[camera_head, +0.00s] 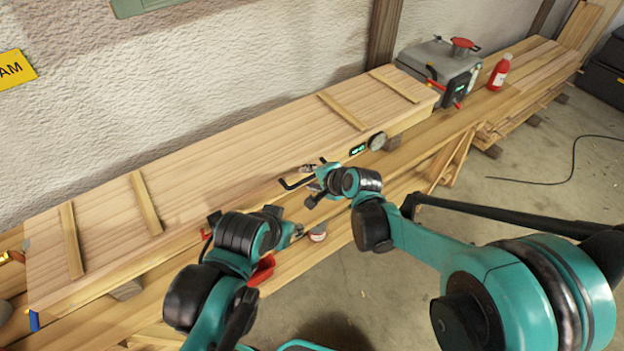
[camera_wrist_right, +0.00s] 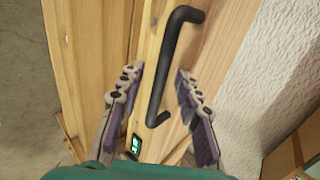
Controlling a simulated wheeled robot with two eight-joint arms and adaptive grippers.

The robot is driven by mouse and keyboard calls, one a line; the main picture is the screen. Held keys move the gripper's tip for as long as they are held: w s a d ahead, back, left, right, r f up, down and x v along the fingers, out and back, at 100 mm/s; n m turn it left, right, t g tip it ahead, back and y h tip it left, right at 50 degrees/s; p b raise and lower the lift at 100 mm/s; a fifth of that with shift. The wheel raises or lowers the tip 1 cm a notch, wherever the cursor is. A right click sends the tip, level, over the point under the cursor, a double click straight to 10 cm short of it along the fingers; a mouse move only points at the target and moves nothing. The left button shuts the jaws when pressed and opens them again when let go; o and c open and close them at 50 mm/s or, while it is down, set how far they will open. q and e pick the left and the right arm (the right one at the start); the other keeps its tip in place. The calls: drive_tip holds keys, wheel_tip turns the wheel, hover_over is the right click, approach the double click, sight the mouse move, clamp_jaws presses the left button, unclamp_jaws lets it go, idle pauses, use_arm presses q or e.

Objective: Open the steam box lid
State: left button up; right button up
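The steam box (camera_head: 230,145) is a long pale wooden box along the wall, its lid planks flat and shut, with several cross battens on top. A black bar handle (camera_head: 294,184) sits at its front edge, and also shows in the right wrist view (camera_wrist_right: 168,62). My right gripper (camera_head: 314,184) is at the handle. In the right wrist view my right gripper (camera_wrist_right: 158,78) is open, with its fingers on either side of the handle and apart from it. My left gripper (camera_head: 298,232) is low, in front of the box; its fingers are too small to judge.
A grey steam generator (camera_head: 440,68) and a red bottle (camera_head: 499,72) stand at the right end of the bench. A dial gauge (camera_head: 377,141) and a small display (camera_head: 358,149) are on the box front. A small round item (camera_head: 317,234) lies near my left gripper.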

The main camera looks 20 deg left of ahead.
clamp_jaws()
drive_tip(key=r, duration=0.7)
drive_tip(key=shift+w+a+r, duration=0.2)
drive_tip(key=shift+w+a, duration=0.1)
drive_tip(key=shift+a, duration=0.05)
drive_tip(key=w+a+r, duration=0.6)
drive_tip(key=a+r, duration=0.1)
drive_tip(key=r, duration=0.4)
drive_tip(key=w+a+r, duration=0.6)
drive_tip(key=a+r, duration=0.2)
drive_tip(key=r, duration=0.3)
drive_tip(key=shift+a, duration=0.15)
